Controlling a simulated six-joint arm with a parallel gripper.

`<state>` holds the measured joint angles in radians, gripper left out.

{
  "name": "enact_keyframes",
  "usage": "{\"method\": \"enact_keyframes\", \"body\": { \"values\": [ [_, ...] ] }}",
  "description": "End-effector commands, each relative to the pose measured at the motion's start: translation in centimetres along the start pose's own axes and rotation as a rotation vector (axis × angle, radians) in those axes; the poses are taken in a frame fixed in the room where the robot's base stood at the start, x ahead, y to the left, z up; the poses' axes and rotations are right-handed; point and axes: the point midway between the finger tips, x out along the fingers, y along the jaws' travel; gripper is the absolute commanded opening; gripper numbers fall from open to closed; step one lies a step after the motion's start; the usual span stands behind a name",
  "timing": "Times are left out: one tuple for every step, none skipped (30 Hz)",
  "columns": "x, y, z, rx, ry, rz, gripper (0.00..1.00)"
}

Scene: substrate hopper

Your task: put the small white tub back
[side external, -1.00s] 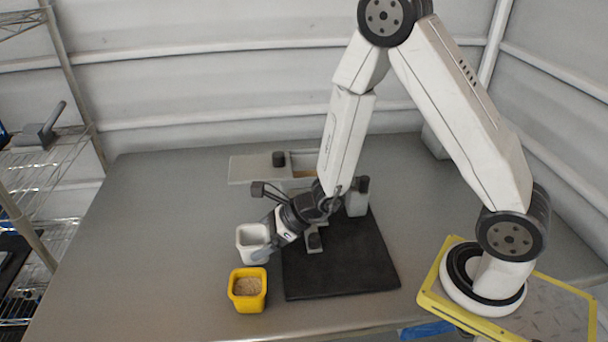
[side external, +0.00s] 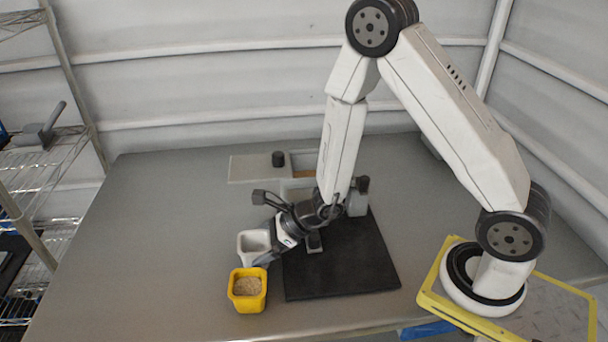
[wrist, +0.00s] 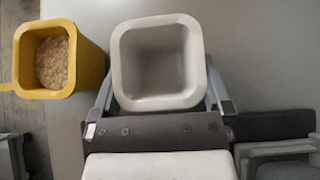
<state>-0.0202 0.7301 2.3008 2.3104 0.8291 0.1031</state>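The small white tub (side external: 254,241) is upright and looks empty inside. It is just left of the black mat, behind the yellow tub (side external: 248,301). It also fills the upper middle of the wrist view (wrist: 158,62). My gripper (side external: 268,257) reaches it low from the right. In the wrist view its two fingers (wrist: 160,100) lie along the left and right sides of the tub and appear closed on it. Whether the tub's base touches the table is hard to tell. The yellow tub holds tan granules and also shows at the left of the wrist view (wrist: 90,62).
The black mat (side external: 345,270) lies under my wrist, with a grey upright object (side external: 358,196) at its back. Behind is a grey hopper top with a flat lid (side external: 252,168), a black knob (side external: 279,159) and an opening. The table's left side is clear. A wire shelf (side external: 40,175) stands far left.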

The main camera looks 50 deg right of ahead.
Motion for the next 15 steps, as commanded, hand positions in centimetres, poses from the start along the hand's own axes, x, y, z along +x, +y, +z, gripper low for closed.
{"method": "enact_keyframes", "body": {
  "values": [
    [0.0, 0.0, 0.0, 0.0, 0.0, 0.0, 1.0],
    [0.0, 0.0, 0.1, 0.0, 0.0, 0.0, 1.0],
    [-0.1, 0.0, 0.1, 0.0, 0.0, 0.0, 1.0],
    [-0.1, 0.0, 0.1, 0.0, 0.0, 0.0, 1.0],
    [-0.2, 0.0, 0.2, -0.001, 0.0, 0.0, 1.0],
    [-0.3, 0.0, 0.3, -0.001, 0.0, 0.0, 1.0],
    [-0.5, 0.0, 0.2, 0.0, 0.0, 0.0, 1.0],
    [-0.6, 0.0, 0.3, -0.001, 0.0, 0.0, 1.0],
    [-0.9, 0.0, 0.3, -0.001, 0.0, -0.001, 1.0],
    [-1.1, -0.1, 0.3, -0.001, 0.0, -0.001, 1.0],
    [-1.4, -0.1, 0.3, 0.0, -0.001, -0.002, 1.0],
    [-1.8, -0.1, 0.3, 0.001, -0.001, -0.002, 1.0],
    [-2.1, -0.1, 0.3, 0.0, -0.001, -0.002, 1.0],
    [-2.4, -0.1, 0.3, 0.0, -0.001, -0.002, 1.0],
    [-2.9, -0.1, 0.3, 0.0, -0.001, -0.002, 1.0]
  ]
}}
